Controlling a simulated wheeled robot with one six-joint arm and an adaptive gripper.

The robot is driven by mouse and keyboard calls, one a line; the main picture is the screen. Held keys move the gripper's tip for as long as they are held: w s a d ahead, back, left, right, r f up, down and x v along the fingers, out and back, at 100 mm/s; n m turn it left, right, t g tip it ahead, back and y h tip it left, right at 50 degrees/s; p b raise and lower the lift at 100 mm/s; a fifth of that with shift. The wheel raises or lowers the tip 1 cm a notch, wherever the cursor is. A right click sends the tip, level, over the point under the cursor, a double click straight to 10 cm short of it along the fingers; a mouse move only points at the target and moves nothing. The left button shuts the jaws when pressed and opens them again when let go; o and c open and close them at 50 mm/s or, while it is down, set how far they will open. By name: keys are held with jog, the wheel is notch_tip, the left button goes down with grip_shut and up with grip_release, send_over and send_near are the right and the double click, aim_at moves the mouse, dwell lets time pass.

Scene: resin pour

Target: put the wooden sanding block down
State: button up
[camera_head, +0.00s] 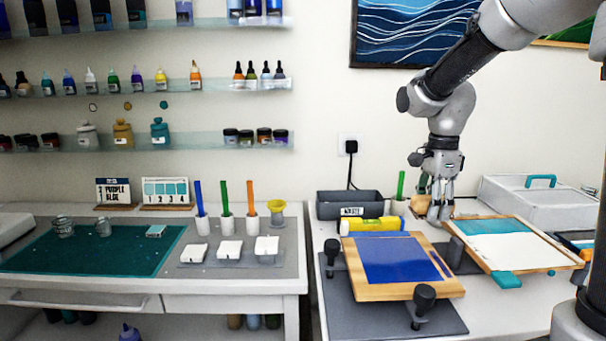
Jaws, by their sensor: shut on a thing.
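My gripper (437,214) points down over the right-hand bench, behind the wooden board with the blue panel. A small tan wooden block, which looks like the sanding block (421,203), shows at the left side of the fingers. My gripper is shut on it. The fingers hide part of the block. I cannot tell whether its underside touches the bench.
A grey waste bin (340,207), a yellow level (372,225) and a green-handled tool (400,190) stand left of my gripper. The blue-panelled board (452,289) is in front. A white-and-teal framed panel (555,262) lies right, before a white case (550,205).

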jog(key=shift+w, duration=0.35)
jog(key=shift+w+n, duration=0.15)
jog(key=shift+n, duration=0.15)
jog(key=shift+s+n, duration=0.2)
jog(key=shift+n, duration=0.1)
jog(key=shift+w+n, duration=0.2)
jog(key=shift+n, duration=0.4)
jog(key=shift+w+a+r+n, duration=0.1)
jog(key=shift+w+r+n, duration=0.35)
jog(key=shift+n, duration=0.65)
jog(key=w+f+n, duration=0.2)
jog(key=w+n, duration=0.1)
jog(key=w, duration=0.1)
jog(key=w+f+n, duration=0.2)
jog(key=w+n, duration=0.1)
jog(key=w, duration=0.1)
jog(key=w+f+n, duration=0.3)
jog(key=w, duration=0.1)
jog(key=shift+a+n, duration=0.25)
jog(key=shift+n, duration=0.05)
jog(key=shift+s+f, duration=0.1)
jog(key=shift+f, duration=0.05)
